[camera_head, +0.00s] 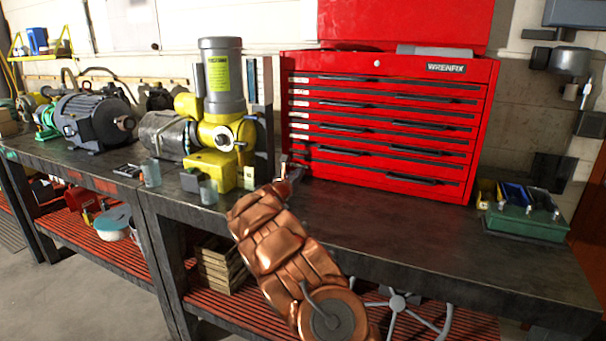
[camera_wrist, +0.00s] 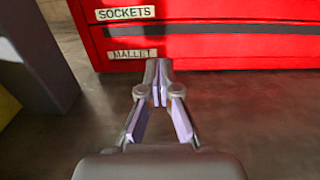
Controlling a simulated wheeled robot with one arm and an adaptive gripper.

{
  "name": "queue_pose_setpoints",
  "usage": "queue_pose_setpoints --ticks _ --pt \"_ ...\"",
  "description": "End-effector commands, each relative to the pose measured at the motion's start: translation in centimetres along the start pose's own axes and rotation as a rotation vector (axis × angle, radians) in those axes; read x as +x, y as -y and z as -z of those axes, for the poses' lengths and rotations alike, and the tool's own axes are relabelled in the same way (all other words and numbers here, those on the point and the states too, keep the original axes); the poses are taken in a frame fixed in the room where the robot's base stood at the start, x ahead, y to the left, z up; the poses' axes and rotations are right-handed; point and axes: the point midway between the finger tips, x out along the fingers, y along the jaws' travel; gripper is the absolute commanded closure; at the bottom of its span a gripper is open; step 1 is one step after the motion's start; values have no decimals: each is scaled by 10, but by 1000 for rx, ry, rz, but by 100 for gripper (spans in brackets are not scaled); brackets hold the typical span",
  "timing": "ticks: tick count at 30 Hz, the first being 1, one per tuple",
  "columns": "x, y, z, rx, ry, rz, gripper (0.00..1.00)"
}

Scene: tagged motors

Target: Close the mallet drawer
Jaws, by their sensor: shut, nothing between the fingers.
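The mallet drawer (camera_wrist: 225,50) is the lowest drawer of the red tool chest, with a "MALLET" label (camera_wrist: 131,54) at its left end in the wrist view. In the head view the bottom drawer front (camera_head: 400,184) looks about flush with the drawers above; I cannot make out any gap. My gripper (camera_wrist: 158,88) is shut and empty. Its fingertips are at the lower left part of the drawer front, just right of the label; I cannot tell whether they touch. In the head view my gripper (camera_head: 284,163) is small, by the chest's lower left corner.
A "SOCKETS" drawer (camera_wrist: 125,13) is directly above. A yellow and grey motor (camera_head: 222,115) and a dark upright plate (camera_head: 263,110) stand left of the chest. A green block (camera_head: 525,222) stands right. The bench top (camera_head: 400,232) before the chest is clear.

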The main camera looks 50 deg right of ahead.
Motion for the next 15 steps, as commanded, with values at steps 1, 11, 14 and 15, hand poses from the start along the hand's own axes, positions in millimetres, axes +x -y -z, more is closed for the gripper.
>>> queue_pose_setpoints --ticks 1,11,14,15 --pt "-7 -2 0 -3 2 -3 100" --pt "-45 -1 1 -4 0 -3 100" --pt "-56 0 2 -4 -1 -1 100" --pt "-60 -1 2 -4 -1 -2 100"
